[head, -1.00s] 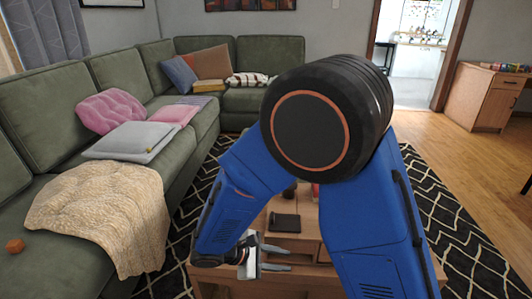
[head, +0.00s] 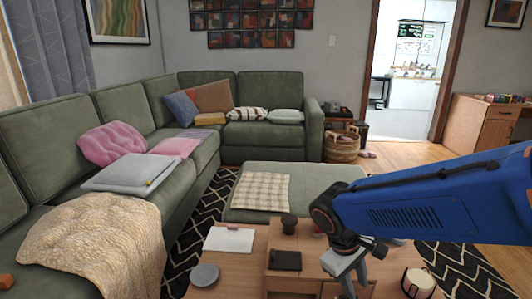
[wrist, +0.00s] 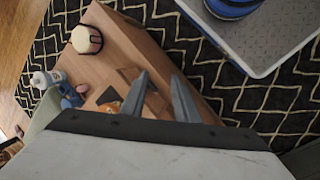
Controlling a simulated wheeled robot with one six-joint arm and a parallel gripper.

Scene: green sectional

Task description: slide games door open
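My gripper (head: 354,282) is over the right part of the wooden coffee table (head: 235,283), pointing down. In the wrist view my gripper (wrist: 160,88) has its two fingers apart with nothing between them, and the table (wrist: 110,70) lies beyond them. Dark and brown rectangular shapes show on the table past the fingertips. I cannot make out a games door for certain in either view. My arm and gripper hide part of the table's right side.
The table holds a dark tray (head: 285,260), a dark cup (head: 289,223), a grey bowl (head: 205,274), white paper (head: 228,240) and a candle jar (head: 418,282). A green ottoman (head: 325,178) stands behind it. The green sectional (head: 50,130) lines the left.

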